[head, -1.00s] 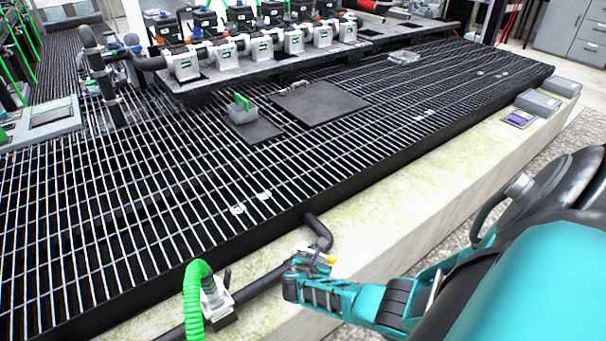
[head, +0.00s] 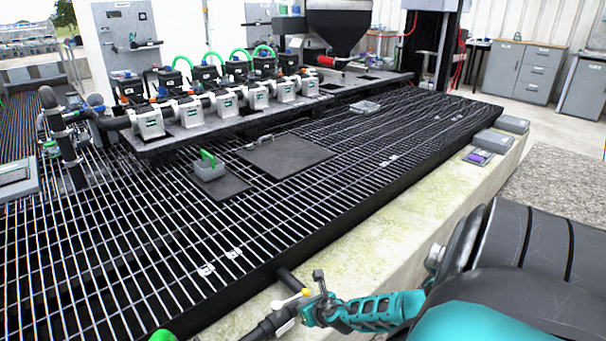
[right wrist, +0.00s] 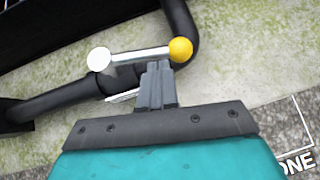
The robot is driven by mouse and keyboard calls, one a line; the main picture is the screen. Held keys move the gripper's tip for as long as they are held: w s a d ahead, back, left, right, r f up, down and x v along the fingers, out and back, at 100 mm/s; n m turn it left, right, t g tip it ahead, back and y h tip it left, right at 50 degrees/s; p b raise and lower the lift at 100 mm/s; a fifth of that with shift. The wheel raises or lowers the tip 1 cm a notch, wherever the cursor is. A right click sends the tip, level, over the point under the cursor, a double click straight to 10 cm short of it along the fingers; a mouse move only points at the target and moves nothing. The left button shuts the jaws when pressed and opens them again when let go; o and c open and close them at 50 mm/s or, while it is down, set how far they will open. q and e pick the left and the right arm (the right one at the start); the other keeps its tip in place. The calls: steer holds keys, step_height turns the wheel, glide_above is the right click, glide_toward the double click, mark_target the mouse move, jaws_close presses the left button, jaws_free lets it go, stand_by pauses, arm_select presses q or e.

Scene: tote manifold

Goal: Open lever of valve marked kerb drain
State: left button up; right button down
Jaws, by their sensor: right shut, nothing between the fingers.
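The right wrist view shows the bar (right wrist: 140,54) between a white round end (right wrist: 98,59) and the yellow knob (right wrist: 180,50). My right gripper (right wrist: 157,68) is shut and empty, its tips right at the bar near the knob. I cannot tell if they touch it. It also shows in the head view (head: 312,303). No marking on the valve is readable. My left gripper is out of view.
A black grating (head: 120,255) fills the floor beyond the kerb (head: 400,225). Several white valve bodies (head: 187,114) stand in a row behind. A green hose (head: 162,336) shows at the bottom edge. Grey boxes (head: 512,124) sit on the far kerb.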

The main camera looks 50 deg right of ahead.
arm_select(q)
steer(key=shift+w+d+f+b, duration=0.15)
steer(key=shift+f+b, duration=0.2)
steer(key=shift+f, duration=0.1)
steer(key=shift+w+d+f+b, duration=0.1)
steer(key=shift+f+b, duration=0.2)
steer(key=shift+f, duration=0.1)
arm_select(e)
steer(key=shift+w+d+n+y, duration=0.3)
steer(key=shift+w+d+n, duration=0.1)
steer(key=shift+w+d, duration=0.15)
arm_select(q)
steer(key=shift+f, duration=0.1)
arm_select(e)
steer(key=shift+w+d+r, duration=0.1)
